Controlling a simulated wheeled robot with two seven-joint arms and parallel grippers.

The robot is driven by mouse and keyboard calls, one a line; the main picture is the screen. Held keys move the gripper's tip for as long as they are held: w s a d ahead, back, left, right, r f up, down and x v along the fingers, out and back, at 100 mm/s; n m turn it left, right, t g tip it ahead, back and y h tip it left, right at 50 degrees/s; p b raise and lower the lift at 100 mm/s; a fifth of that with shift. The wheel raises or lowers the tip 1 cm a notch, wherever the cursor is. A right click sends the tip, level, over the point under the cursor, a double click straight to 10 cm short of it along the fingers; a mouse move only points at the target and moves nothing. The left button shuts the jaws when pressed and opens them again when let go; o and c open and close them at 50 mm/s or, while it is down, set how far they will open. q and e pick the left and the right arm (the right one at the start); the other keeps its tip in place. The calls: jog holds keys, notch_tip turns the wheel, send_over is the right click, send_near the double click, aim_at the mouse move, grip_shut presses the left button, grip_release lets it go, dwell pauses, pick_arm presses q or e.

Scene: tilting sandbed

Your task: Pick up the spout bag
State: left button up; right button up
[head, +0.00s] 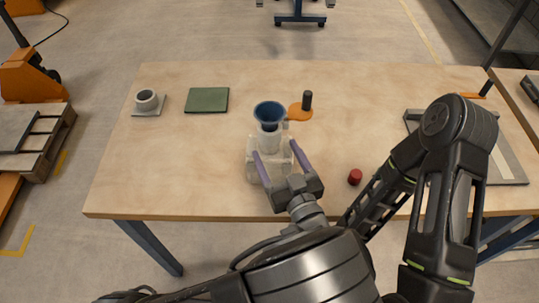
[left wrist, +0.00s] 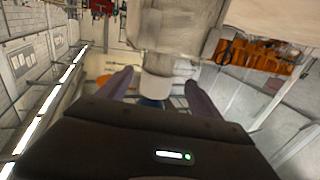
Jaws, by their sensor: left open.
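The spout bag (head: 251,170) looks like a whitish, partly see-through bag standing upright near the middle of the table. A blue funnel (head: 270,113) sits at its top. My left gripper (head: 276,149) is open, with one purple finger on each side of the bag in the head view. In the left wrist view, the pale bag (left wrist: 172,28) hangs at the top of the picture. Its narrower neck lies between the two spread fingers (left wrist: 158,80). I cannot tell whether either finger touches it. My right gripper is not in view.
The wooden table (head: 190,160) has free room on the left. A green mat (head: 207,99) and a grey ring-shaped piece on a plate (head: 148,101) lie at the back left. An orange piece with a black handle (head: 307,101) is behind the bag. A red cap (head: 355,177) lies right.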

aim_at(274, 145)
pick_arm(q)
jog(key=shift+w+a, duration=0.15)
jog(key=shift+w, duration=0.15)
jog(key=p+x, duration=0.1)
jog(key=x, duration=0.3)
jog(key=shift+w+r+p, duration=0.1)
jog(key=shift+w+p, duration=0.25)
jog(key=shift+p, duration=0.05)
jog(key=shift+w+a, duration=0.1)
jog(key=shift+w, duration=0.2)
grip_shut()
dwell(0.7)
